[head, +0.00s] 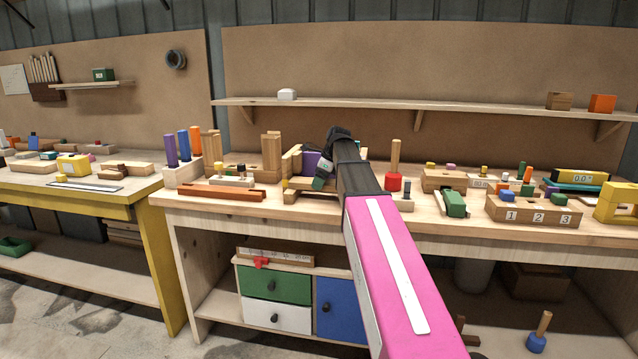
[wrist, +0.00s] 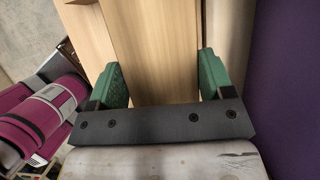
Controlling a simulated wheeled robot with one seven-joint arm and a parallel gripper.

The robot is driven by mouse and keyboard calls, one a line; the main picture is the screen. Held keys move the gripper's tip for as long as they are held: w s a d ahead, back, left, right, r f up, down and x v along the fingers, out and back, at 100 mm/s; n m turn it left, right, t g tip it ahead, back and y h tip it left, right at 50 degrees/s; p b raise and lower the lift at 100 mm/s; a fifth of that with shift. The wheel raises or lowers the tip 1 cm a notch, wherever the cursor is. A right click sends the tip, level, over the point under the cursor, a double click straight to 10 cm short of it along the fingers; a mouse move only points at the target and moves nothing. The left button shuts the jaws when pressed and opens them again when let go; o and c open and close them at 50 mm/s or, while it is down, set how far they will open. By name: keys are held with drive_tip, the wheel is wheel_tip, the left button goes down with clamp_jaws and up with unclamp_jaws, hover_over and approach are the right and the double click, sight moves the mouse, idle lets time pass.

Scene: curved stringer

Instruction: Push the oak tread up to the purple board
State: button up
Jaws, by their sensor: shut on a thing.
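In the wrist view my gripper (wrist: 162,78) has its two green finger pads on either side of a light wooden board, which I take to be the oak tread (wrist: 155,45). The purple board (wrist: 288,90) fills the right edge of that view, apart from the right finger. In the head view my gripper (head: 320,178) is at the middle of the workbench, beside the purple board (head: 311,161). My arm hides part of this area, and the tread's contact with the purple board cannot be made out.
Upright wooden blocks (head: 271,152) stand left of the gripper. A reddish-brown bar (head: 222,191) lies near the bench's front edge. To the right are a red cylinder (head: 393,183), a green block (head: 454,203) and a numbered wooden box (head: 530,211). A shelf (head: 380,104) runs above.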

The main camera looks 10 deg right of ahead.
drive_tip(key=shift+w+d, duration=0.25)
drive_tip(key=shift+w, duration=0.35)
drive_tip(key=shift+w+d, duration=0.25)
drive_tip(key=shift+w, duration=0.4)
drive_tip(key=shift+w+d, duration=0.25)
drive_tip(key=shift+w, duration=0.35)
drive_tip(key=o, duration=1.1)
